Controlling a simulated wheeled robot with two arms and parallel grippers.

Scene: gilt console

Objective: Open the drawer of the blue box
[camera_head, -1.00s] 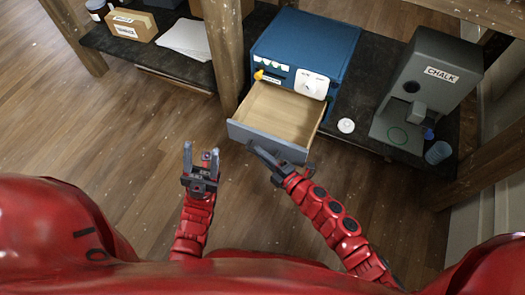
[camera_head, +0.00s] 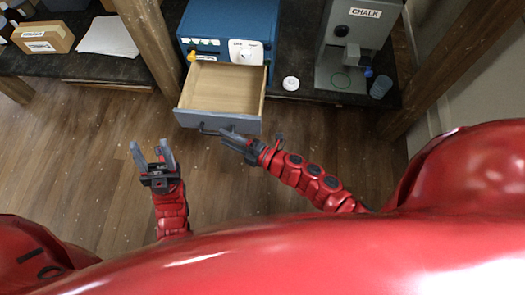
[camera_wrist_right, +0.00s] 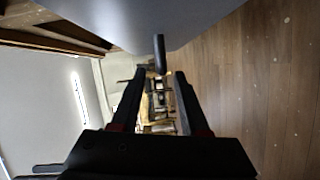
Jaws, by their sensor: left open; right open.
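The blue box (camera_head: 213,18) stands on the dark shelf at the top middle of the head view. Its drawer (camera_head: 222,88) is pulled far out, and its wooden inside looks empty. The grey drawer front (camera_head: 217,121) faces me, with a dark handle on it, partly hidden by my right gripper (camera_head: 228,134). In the right wrist view the dark handle (camera_wrist_right: 159,52) hangs under the grey front, just beyond and between the open, empty fingertips; contact cannot be told. My left gripper (camera_head: 152,149) is open and empty over the floor, left of the drawer.
A grey chalk machine (camera_head: 340,55) stands right of the box, with a small cup (camera_head: 381,87) beside it. A white round item (camera_head: 290,83) lies between. A wooden post (camera_head: 148,40) rises left of the box. Open floor (camera_head: 90,130) lies in front.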

